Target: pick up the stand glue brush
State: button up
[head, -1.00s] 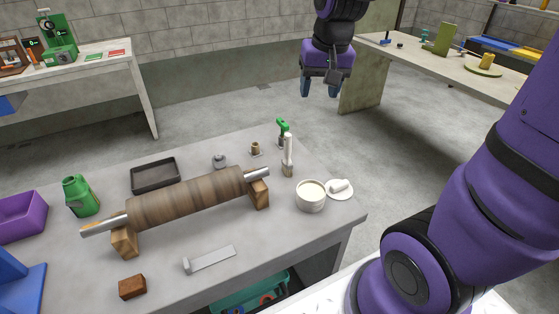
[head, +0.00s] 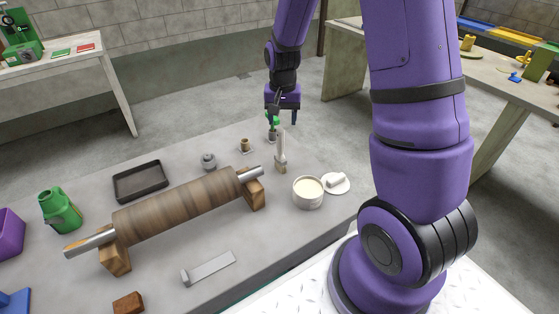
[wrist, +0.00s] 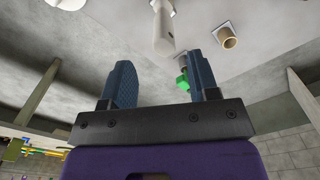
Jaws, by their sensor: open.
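A pale upright stick, which looks like the stand glue brush (head: 281,146), stands in a small tan base near the far right of the grey table. In the wrist view the pale stick (wrist: 161,32) shows beyond the gap between the fingers, apart from them. A green-topped tool (head: 273,122) stands just behind it; its green part (wrist: 182,83) shows by the right finger in the wrist view. My gripper (head: 281,117) is open and empty, pointing down beside and above these two. In the wrist view its fingers (wrist: 160,80) are wide apart.
A cream-filled pot (head: 308,193) and a saucer with a white piece (head: 337,183) stand in front right. A small tan cup (head: 245,145) and a grey knob (head: 208,160) are to the left. A wooden roller (head: 180,205) on blocks fills the table's middle.

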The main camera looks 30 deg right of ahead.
send_over(281, 158)
jog(key=w, duration=0.1)
jog(key=shift+d+f, duration=0.15)
jog(key=shift+f, duration=1.65)
jog(key=shift+d+f, duration=0.1)
jog(key=shift+f, duration=1.7)
jog(key=c, duration=1)
